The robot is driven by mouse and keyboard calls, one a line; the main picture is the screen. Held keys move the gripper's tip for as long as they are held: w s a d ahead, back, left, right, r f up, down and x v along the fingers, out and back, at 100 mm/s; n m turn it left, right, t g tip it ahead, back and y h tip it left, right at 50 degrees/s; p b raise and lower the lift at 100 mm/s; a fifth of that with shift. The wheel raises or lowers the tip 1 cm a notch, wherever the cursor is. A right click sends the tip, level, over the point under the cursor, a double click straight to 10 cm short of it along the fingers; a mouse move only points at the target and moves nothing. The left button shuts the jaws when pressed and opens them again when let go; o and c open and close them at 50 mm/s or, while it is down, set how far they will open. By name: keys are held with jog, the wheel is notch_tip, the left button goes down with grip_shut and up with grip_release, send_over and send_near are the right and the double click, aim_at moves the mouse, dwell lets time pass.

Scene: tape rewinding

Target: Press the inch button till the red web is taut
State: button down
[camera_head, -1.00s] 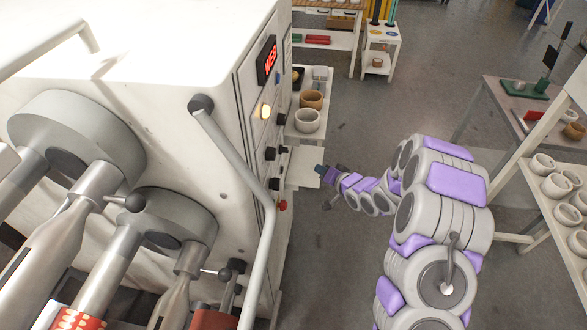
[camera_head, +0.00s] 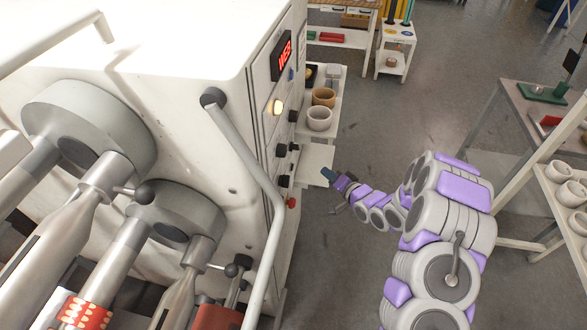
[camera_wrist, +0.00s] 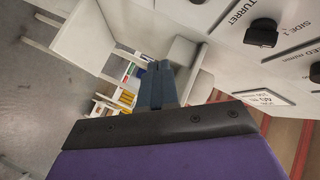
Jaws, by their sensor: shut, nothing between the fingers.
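The white machine (camera_head: 190,55) fills the left of the head view. Its control panel, on the right-hand face, has a lit yellow button (camera_head: 278,106), several black knobs and a red button (camera_head: 291,202). I cannot read which control is the inch button. Red material with pale marks (camera_head: 85,312) shows around a shaft at the bottom left; its tension cannot be judged. My gripper (camera_head: 328,174) is shut and empty, apart from the panel on its right. In the wrist view my gripper (camera_wrist: 158,85) points past black knobs (camera_wrist: 261,33) labelled TURRET and SIDE.
A red lit display (camera_head: 285,56) sits high on the panel. A grey handrail (camera_head: 250,160) runs down before the machine's face. A shelf with bowls (camera_head: 319,118) stands beyond the panel. Another rack with bowls (camera_head: 558,172) is at right. The floor between is clear.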

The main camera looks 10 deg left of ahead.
jog(key=a+b, duration=0.2)
jog(key=a, duration=0.6)
jog(key=shift+w, duration=0.1)
dwell(1.9)
jog(key=shift+a+p, duration=0.3)
jog(key=shift+p, duration=0.05)
jog(key=shift+a, duration=0.4)
dwell(0.6)
jog(key=shift+d, duration=0.2)
jog(key=shift+d+p, duration=0.55)
jog(key=shift+d, duration=0.05)
jog(key=shift+d+p, duration=1.05)
jog(key=shift+d, duration=1.5)
